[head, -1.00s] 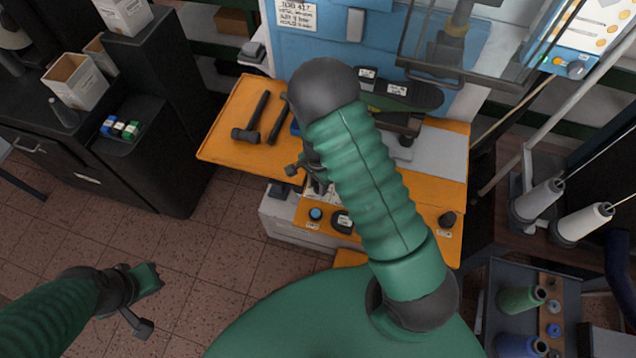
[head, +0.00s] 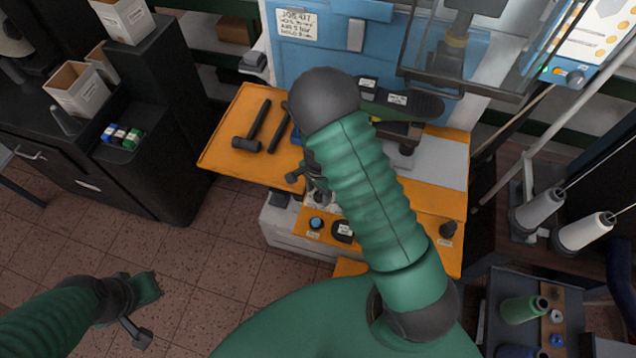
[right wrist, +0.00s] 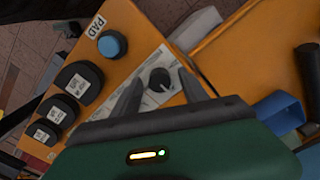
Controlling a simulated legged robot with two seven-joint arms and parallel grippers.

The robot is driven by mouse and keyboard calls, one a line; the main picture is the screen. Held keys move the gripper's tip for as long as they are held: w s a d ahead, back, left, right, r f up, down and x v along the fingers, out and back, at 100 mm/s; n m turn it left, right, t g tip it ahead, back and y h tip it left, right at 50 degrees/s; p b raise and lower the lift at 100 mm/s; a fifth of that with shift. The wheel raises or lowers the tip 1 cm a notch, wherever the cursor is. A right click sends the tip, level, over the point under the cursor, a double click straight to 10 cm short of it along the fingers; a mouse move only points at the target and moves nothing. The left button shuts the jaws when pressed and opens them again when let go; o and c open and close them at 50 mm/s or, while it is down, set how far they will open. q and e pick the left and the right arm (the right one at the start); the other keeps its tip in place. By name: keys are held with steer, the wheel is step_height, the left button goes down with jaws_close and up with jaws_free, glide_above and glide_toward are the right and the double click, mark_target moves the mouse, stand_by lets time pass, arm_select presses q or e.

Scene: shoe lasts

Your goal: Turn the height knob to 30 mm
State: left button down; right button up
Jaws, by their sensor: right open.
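In the right wrist view a small dark round knob (right wrist: 160,79) with a light pointer mark sits on a pale printed scale plate (right wrist: 152,62), on the orange panel (right wrist: 125,30). The scale's numbers are too small to read. My right gripper (right wrist: 160,82) is open, with one finger on each side of the knob in the picture; contact cannot be told.
Beside the scale are a blue button (right wrist: 112,44) labelled PAD and black labelled buttons (right wrist: 79,82). A blue open holder (right wrist: 277,112) is at right. A black knob (head: 447,229) is on the panel's right.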

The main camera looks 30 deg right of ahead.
mark_target(318, 194)
step_height(318, 194, up, 16)
steer(key=shift+r, duration=0.1)
stand_by(0.4)
